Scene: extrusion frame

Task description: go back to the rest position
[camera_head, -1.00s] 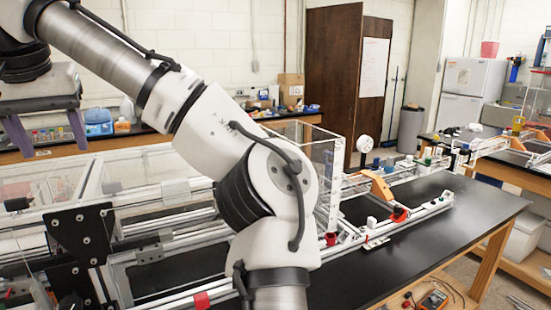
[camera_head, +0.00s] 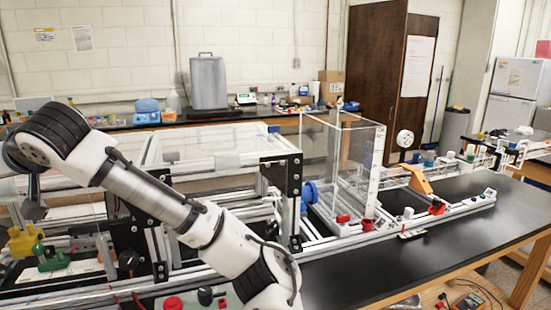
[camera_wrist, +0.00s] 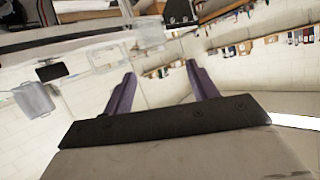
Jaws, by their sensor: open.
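My gripper (camera_wrist: 160,95) shows in the wrist view with its two purple fingers spread apart and nothing between them. In the head view my white and grey arm crosses the lower left, and its far end hangs down at the left edge. The fingertips are not clear in the head view. The aluminium extrusion frame (camera_head: 293,190) with black plates and clear panels stands on the bench behind my arm. My arm hides part of its lower left side.
The black bench top (camera_head: 350,280) is clear at the front right. A clear box (camera_head: 345,150) stands mid-frame, with an orange bracket (camera_head: 420,180) to its right. A yellow part (camera_head: 25,240) and a green part (camera_head: 52,260) sit near my arm's end. A multimeter (camera_head: 468,301) lies lower right.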

